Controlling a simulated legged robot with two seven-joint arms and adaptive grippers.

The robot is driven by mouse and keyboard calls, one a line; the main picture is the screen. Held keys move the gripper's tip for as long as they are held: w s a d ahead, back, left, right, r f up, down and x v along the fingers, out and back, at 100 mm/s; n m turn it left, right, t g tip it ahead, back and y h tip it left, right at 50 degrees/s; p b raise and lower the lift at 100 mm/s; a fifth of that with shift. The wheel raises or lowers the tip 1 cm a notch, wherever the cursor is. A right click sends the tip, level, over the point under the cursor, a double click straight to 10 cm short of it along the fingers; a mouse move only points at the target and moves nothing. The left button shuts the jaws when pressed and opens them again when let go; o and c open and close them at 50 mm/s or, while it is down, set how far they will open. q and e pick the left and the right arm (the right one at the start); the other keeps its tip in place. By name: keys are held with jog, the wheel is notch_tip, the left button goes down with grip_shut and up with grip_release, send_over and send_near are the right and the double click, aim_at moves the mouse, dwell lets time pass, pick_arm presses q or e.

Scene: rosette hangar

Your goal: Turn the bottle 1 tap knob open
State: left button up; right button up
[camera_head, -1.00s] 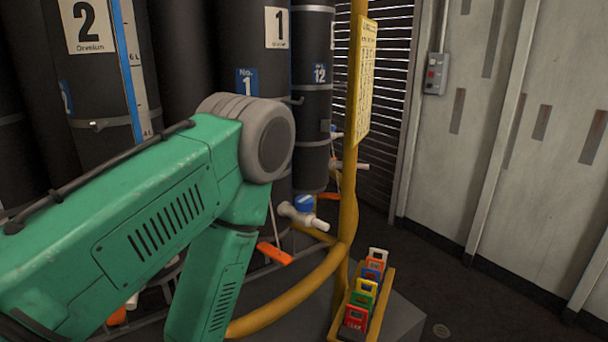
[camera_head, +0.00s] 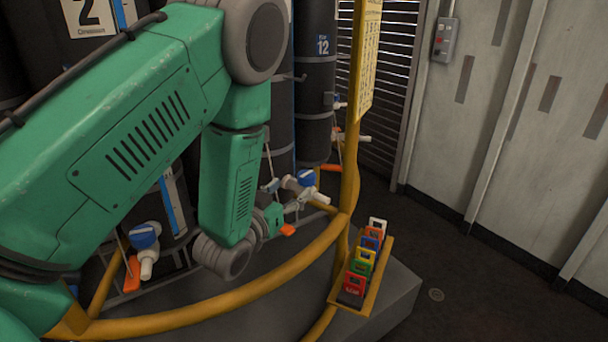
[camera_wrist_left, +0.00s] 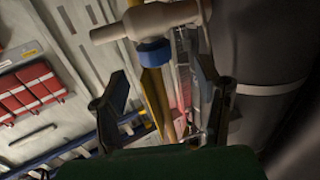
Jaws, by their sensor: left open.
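The bottle 1 tap has a blue knob (camera_head: 306,178) and a pale spout, low in front of the dark bottle 1 (camera_head: 281,125), which my left arm mostly hides. My left gripper (camera_head: 284,197) is open, close beside this tap on its left; contact cannot be told in the head view. In the left wrist view the pale tap body (camera_wrist_left: 150,20) crosses the top, with the blue knob (camera_wrist_left: 153,52) under it. The knob lies between the lines of the open left fingers (camera_wrist_left: 165,92), beyond their tips, not gripped. My right gripper is not in view.
A yellow rail (camera_head: 270,287) curves below my left arm, and a yellow post (camera_head: 350,180) stands right of the tap. A yellow rack (camera_head: 370,287) holds several coloured tags. Another blue-knobbed tap (camera_head: 145,237) is at left. Open floor lies at right.

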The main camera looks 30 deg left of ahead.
aim_at(303, 182)
pick_arm(q)
jog(key=w, duration=0.3)
jog(key=w+d, duration=0.1)
jog(key=w, duration=0.2)
jog(key=shift+d+r+p, duration=0.1)
jog(key=shift+r+p, duration=0.1)
jog(key=shift+p, duration=0.15)
jog(key=shift+w+a+f, duration=0.15)
jog(key=shift+w+a, duration=0.25)
jog(key=shift+w, duration=0.05)
jog(key=shift+a+f, duration=0.1)
jog(key=shift+a, duration=0.35)
jog(key=shift+d, duration=0.3)
jog(key=c, duration=1.1)
jog(key=shift+w+d, duration=0.1)
jog(key=shift+d, duration=0.1)
jog(key=shift+c, duration=0.6)
